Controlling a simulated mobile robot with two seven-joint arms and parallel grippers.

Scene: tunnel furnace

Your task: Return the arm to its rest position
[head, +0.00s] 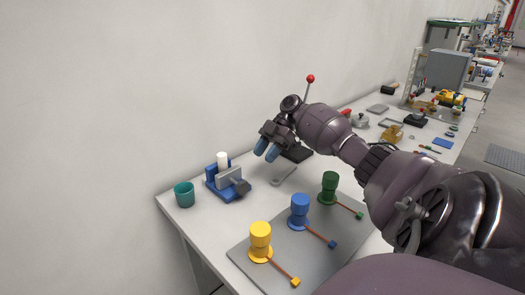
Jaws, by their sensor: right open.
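My right arm comes in from the right and reaches over the white bench (205,212). My right gripper (266,152) is open and empty, with its two blue-tipped fingers pointing down and to the left. It hangs above the bench, up and to the right of a blue fixture (236,191) that holds a white cylinder (222,158). The gripper touches nothing that I can see. My left gripper is not in view.
A teal cup (184,194) stands at the bench's left corner. A grey plate (285,252) carries yellow (260,238), blue (299,208) and green (329,186) knobs with levers. A red-tipped lever (310,79) shows behind my wrist. Several devices fill the bench farther back. A wall runs along the left.

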